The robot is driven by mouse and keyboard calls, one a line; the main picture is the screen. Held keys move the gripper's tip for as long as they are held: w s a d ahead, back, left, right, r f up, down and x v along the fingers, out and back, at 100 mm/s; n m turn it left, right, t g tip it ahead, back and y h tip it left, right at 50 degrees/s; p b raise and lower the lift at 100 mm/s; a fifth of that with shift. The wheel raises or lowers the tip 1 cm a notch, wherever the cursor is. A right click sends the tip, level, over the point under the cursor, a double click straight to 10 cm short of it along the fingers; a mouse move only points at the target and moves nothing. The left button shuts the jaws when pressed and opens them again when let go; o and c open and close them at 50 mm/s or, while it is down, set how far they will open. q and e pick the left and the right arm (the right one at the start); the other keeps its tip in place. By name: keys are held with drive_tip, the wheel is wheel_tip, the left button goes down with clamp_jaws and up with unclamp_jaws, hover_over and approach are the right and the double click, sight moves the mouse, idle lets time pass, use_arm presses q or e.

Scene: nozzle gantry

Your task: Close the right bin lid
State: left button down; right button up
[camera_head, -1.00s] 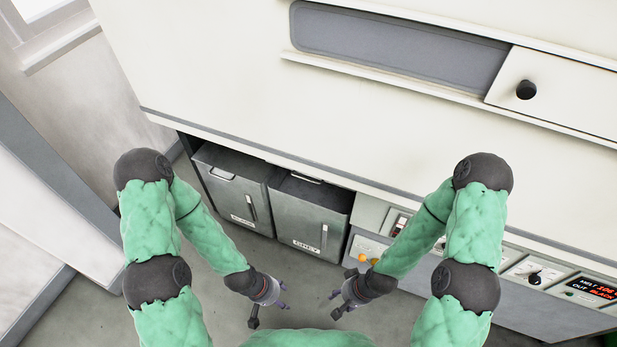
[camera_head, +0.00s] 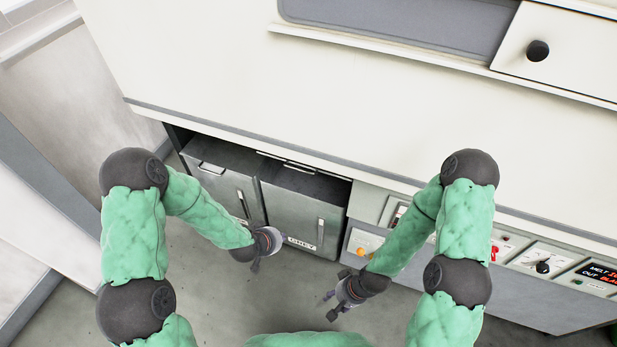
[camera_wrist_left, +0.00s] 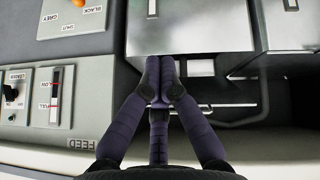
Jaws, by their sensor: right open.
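The right bin (camera_head: 318,220) is a grey metal box with a GREY label, under the counter beside the control panel. Its top shows dark, with a thin pale handle (camera_head: 300,167) at the back edge; its lid seems tipped up under the counter. My left gripper (camera_head: 262,248) is low in front of the bins, near the gap between them. In the left wrist view, my left gripper (camera_wrist_left: 159,65) has its fingertips together over the right bin's front and top edge (camera_wrist_left: 190,30); nothing is visible between them. My right gripper (camera_head: 338,300) is open and empty, below the control panel.
The left bin (camera_head: 225,190) stands next to it, with a grey lid down and a handle at its front. The counter (camera_head: 240,150) overhangs both bins. A control panel (camera_head: 510,255) with switches lies to the right. Floor in front is clear.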

use_arm(q)
drive_tip(key=w+d+r+m+t+b, duration=0.2)
drive_tip(key=w+d+r+t+b, duration=0.15)
drive_tip(key=w, duration=0.45)
drive_tip(key=m+t+h+b, duration=0.2)
drive_tip(key=t+b, duration=0.1)
drive_tip(key=b, duration=0.1)
approach(309, 173)
drive_tip(key=w+d+b, duration=0.1)
drive_tip(key=w, duration=0.1)
drive_tip(key=w+d+b, duration=0.1)
drive_tip(key=w, duration=0.2)
drive_tip(key=w+d+b, duration=0.1)
drive_tip(key=w+d, duration=0.1)
drive_tip(key=w, duration=0.1)
drive_tip(key=shift+w+f, duration=0.25)
drive_tip(key=shift+f, duration=0.15)
use_arm(e)
wheel_tip(309, 173, down, 12)
use_arm(q)
drive_tip(key=shift+f, duration=0.1)
